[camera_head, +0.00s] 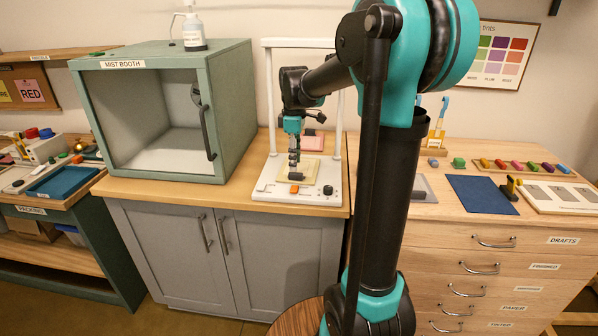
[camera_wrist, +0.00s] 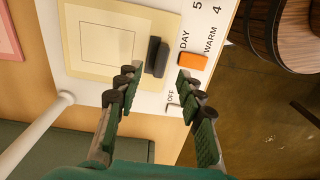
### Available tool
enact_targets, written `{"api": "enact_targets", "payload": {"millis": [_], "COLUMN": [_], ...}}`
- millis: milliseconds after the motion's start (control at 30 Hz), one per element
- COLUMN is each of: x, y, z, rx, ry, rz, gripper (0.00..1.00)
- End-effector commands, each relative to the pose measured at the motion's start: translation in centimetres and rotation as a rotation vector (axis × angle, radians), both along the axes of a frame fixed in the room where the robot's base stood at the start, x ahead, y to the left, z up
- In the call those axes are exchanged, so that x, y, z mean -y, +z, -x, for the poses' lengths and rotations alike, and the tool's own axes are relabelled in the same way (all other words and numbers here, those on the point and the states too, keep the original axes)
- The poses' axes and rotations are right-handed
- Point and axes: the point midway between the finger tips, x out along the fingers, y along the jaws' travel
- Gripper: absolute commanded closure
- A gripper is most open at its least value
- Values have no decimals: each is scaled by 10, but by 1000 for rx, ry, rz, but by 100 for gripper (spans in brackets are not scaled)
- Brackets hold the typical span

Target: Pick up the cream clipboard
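The cream clipboard (camera_wrist: 85,67) lies flat on the white base of a lamp stand, with a black clip (camera_wrist: 158,57) at its edge and a square outline on its face. In the head view the clipboard (camera_head: 313,174) shows small, partly hidden by my arm's end. My gripper (camera_wrist: 159,73) is open and empty, pointing down over the stand. The fingertips appear on either side of the black clip in the wrist view, the left one nearer. I cannot tell the height left between them and the clip.
An orange switch (camera_wrist: 192,61) sits beside the right fingertip on the stand's base (camera_head: 275,194). White posts (camera_head: 337,115) rise on both sides. A pink board (camera_head: 313,143) lies behind. The mist booth (camera_head: 232,105) stands at left, and a blue mat (camera_head: 482,194) at right.

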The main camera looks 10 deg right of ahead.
Motion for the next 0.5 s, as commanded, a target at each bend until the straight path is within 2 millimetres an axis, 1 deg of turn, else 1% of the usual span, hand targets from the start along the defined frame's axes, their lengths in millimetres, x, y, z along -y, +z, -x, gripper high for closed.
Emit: {"api": "enact_targets", "payload": {"millis": [100,200,333,500], "x": [2,2,2,2], "y": [-19,-32,-41,-42], "z": [1,2,2,2], "rx": [0,0,0,0], "ry": [0,0,0,0], "rz": [0,0,0,0], "gripper": [62,62,62,62]}}
